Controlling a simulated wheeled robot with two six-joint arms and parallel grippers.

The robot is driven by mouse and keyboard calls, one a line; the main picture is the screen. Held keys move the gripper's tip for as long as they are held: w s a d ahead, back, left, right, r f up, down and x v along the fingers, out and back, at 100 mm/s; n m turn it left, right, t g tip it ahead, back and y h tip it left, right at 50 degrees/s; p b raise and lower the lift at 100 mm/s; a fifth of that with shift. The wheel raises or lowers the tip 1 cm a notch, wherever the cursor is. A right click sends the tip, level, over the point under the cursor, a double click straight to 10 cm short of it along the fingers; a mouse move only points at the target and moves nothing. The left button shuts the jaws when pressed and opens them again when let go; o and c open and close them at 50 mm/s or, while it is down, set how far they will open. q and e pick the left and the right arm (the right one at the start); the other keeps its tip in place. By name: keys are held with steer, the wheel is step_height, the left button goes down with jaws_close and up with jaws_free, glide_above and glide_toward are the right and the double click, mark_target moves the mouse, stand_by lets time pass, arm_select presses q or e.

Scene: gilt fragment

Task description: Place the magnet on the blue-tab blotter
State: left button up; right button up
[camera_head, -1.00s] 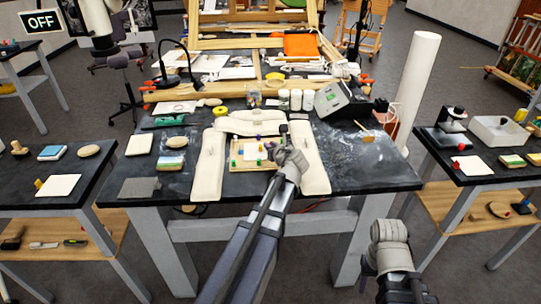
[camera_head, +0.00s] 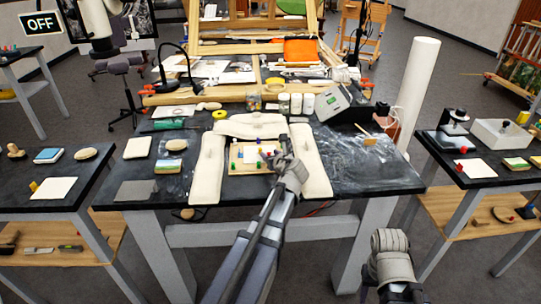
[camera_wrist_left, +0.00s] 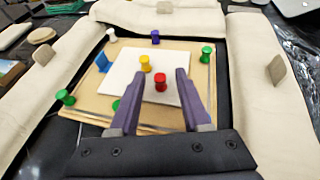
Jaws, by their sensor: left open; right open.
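The white blotter (camera_wrist_left: 130,72) lies on a tan board (camera_wrist_left: 95,105), with a blue tab (camera_wrist_left: 103,62) at its left edge; the blotter also shows in the head view (camera_head: 252,161). A red pin-shaped magnet (camera_wrist_left: 161,82) and a yellow one (camera_wrist_left: 145,64) stand over the blotter. Green (camera_wrist_left: 207,54), white (camera_wrist_left: 111,34) and purple (camera_wrist_left: 155,37) ones stand around the board. Which one is the task's magnet I cannot tell. My left gripper (camera_wrist_left: 158,88) is open and empty, its fingertips on either side of the red magnet in the picture.
Cream padded bags (camera_head: 208,168) enclose the board at left, back and right, with upright tabs (camera_wrist_left: 277,69) on them. A yellow-tab blotter (camera_head: 55,188) lies on the left table and a red-tab one (camera_head: 475,169) on the right table. Jars (camera_head: 296,103) stand behind.

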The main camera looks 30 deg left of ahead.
arm_select(q)
steer(key=shift+r, duration=0.1)
steer(key=shift+s+d+r+p, duration=0.2)
steer(key=shift+r+p, duration=0.05)
steer(key=shift+p, duration=0.1)
steer(key=p+v, duration=0.4)
steer(key=v, duration=0.7)
steer(key=shift+s+d, duration=0.1)
steer(key=shift+d, duration=0.05)
steer(key=s+d+f+n, duration=0.1)
steer(key=n, duration=0.1)
steer(key=s+d+n+g+h+p, duration=0.1)
steer(key=d+n, duration=0.1)
steer(key=s+d+f+n+g+h+p, duration=0.1)
steer(key=n, duration=0.1)
steer(key=shift+s+d+f+n, duration=0.1)
steer(key=shift+d+f+n, duration=0.2)
steer(key=shift+d+f, duration=0.1)
steer(key=s+d+f+n+g+h+p, duration=0.2)
steer(key=s+d+n+g+h, duration=0.1)
steer(key=s+d+n, duration=0.5)
steer(key=s+d+f+n+g+h+p, duration=0.2)
steer(key=s+d+n+g+h, duration=0.1)
steer(key=s+d+n, duration=0.5)
steer(key=d+g, duration=0.1)
steer(key=d, duration=0.2)
steer(key=shift+f+g+h, duration=0.25)
steer(key=shift+g+h, duration=0.05)
